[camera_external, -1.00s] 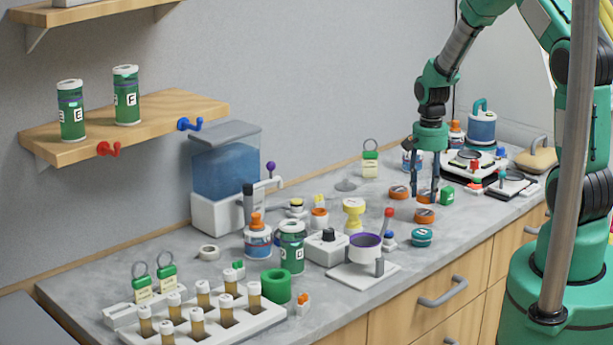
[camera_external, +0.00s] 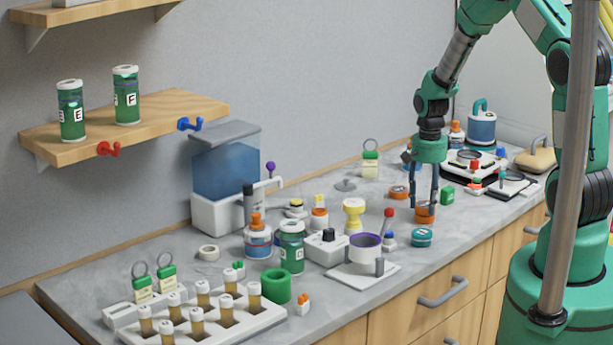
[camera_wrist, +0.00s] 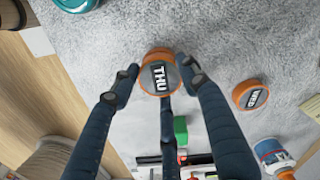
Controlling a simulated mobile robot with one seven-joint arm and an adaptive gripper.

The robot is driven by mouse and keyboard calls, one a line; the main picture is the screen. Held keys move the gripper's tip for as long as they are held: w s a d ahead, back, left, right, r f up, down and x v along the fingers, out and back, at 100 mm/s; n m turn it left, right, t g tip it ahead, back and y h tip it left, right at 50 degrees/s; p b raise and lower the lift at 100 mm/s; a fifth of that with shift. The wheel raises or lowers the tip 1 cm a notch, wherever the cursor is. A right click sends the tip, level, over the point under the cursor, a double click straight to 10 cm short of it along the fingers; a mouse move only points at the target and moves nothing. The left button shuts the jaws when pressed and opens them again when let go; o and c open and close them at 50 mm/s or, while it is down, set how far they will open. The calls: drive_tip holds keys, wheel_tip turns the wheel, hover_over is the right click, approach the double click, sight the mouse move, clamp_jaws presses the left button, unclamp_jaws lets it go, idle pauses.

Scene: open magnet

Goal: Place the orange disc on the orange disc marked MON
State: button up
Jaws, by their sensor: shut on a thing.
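An orange disc with a dark THU label (camera_wrist: 160,74) is between the fingers of my gripper (camera_wrist: 160,76) in the wrist view. In the external view my gripper (camera_external: 424,207) is low over the counter, with its fingertips at the orange disc (camera_external: 425,213). The held disc appears stacked on another orange disc, whose label is hidden beneath it. I cannot tell whether the two touch fully. A separate orange disc marked WED (camera_wrist: 250,95) lies on the counter to the right; it also shows in the external view (camera_external: 399,192). No MON label is readable.
A teal round item (camera_external: 422,237) lies near the counter's front edge. A green block (camera_external: 447,195) is close on the right.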

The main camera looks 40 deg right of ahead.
sight(426, 204)
drive_tip(key=shift+f, duration=0.15)
drive_tip(key=o, duration=1.2)
drive_tip(key=shift+c, duration=0.2)
wheel_tip(426, 204, up, 12)
drive_tip(key=p, duration=0.1)
drive_tip(key=shift+r, duration=0.2)
